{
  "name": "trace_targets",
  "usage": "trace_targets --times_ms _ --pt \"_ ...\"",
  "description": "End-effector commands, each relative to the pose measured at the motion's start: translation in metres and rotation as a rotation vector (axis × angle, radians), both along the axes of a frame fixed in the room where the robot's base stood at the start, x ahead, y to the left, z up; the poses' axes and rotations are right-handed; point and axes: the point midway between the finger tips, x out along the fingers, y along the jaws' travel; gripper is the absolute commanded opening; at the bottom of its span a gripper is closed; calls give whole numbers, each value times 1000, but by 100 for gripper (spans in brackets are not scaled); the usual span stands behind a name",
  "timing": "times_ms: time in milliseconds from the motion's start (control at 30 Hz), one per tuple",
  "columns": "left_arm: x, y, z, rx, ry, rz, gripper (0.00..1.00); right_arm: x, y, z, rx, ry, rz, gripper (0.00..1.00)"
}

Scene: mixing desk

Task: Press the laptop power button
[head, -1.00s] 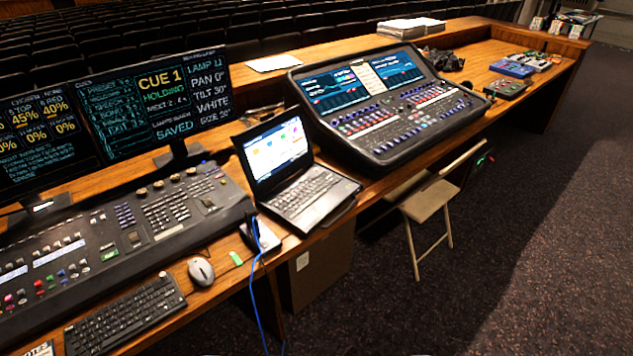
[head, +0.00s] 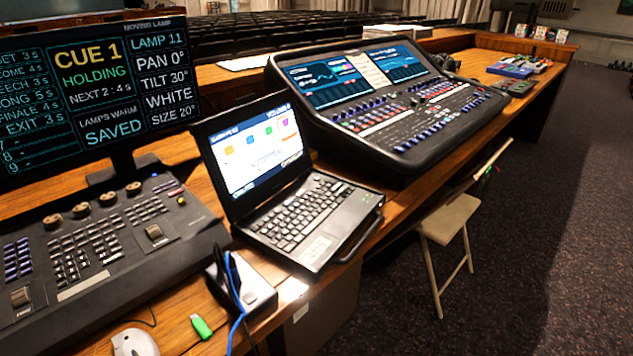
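The laptop (head: 300,205) stands open on the wooden desk near the middle of the head view. Its screen (head: 256,152) is lit and shows a light desktop with several coloured icons. The black keyboard deck faces me, with a pale touchpad area near its front edge. I cannot make out which part of the laptop is the power button. Neither of my grippers is in view.
A lighting console (head: 85,250) lies left of the laptop, below a cue monitor (head: 95,90). A sound mixing desk (head: 390,100) stands right of it. A folding chair (head: 448,220) stands at right.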

Motion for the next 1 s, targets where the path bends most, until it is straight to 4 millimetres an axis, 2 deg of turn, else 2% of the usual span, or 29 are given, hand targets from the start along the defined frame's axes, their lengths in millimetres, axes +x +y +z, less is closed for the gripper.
trace_targets --times_ms 400,467,700,733,1000 --pt "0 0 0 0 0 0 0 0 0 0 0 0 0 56" --pt "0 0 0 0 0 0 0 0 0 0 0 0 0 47" --pt "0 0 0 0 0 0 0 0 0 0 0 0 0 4" --pt "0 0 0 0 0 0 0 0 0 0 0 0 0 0" --pt "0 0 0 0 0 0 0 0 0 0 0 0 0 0"
